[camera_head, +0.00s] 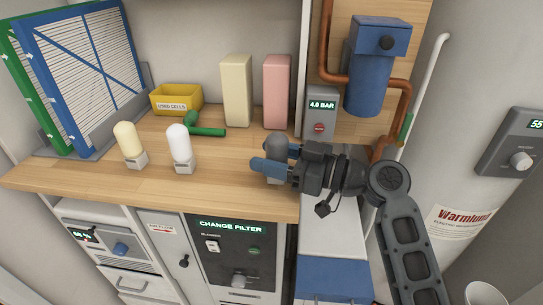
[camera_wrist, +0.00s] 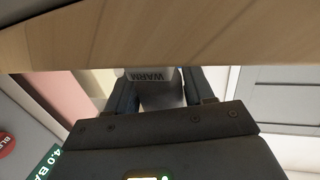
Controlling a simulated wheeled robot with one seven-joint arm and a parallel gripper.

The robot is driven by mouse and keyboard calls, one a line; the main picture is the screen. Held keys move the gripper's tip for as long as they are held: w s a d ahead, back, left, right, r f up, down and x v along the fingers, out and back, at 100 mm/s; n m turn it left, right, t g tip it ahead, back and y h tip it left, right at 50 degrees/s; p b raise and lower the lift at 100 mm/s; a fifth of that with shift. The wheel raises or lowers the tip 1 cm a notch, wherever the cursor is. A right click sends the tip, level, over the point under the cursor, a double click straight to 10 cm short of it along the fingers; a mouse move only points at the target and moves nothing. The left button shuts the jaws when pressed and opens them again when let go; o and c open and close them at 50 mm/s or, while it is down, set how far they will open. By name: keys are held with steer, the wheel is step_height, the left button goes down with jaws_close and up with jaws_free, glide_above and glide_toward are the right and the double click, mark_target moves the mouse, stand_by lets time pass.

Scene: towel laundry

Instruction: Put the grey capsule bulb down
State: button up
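The grey capsule bulb (camera_head: 277,146) is upright near the right end of the wooden counter, partly hidden by my gripper (camera_head: 280,160). In the wrist view, the grey bulb (camera_wrist: 161,96) lies between the two dark fingers of my gripper (camera_wrist: 160,90), which appear to press on both its sides. A pale block marked WARM (camera_wrist: 150,75) shows at the bulb's end, against the wood. In the head view a light holder is mostly hidden below the blue finger. I cannot tell whether the bulb is fully seated in it.
A cream bulb (camera_head: 127,140) and a white bulb (camera_head: 178,143) stand in small holders on the counter (camera_head: 80,177). Behind are a green tool (camera_head: 205,130), yellow bin (camera_head: 176,98), cream block (camera_head: 237,90) and pink block (camera_head: 277,90). A 4.0 BAR gauge box (camera_head: 319,112) stands close behind my gripper.

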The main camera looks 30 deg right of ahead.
steer(key=o, duration=0.3)
steer(key=shift+o, duration=0.2)
steer(key=shift+r, duration=0.15)
steer(key=b+v, duration=0.2)
steer(key=v, duration=1)
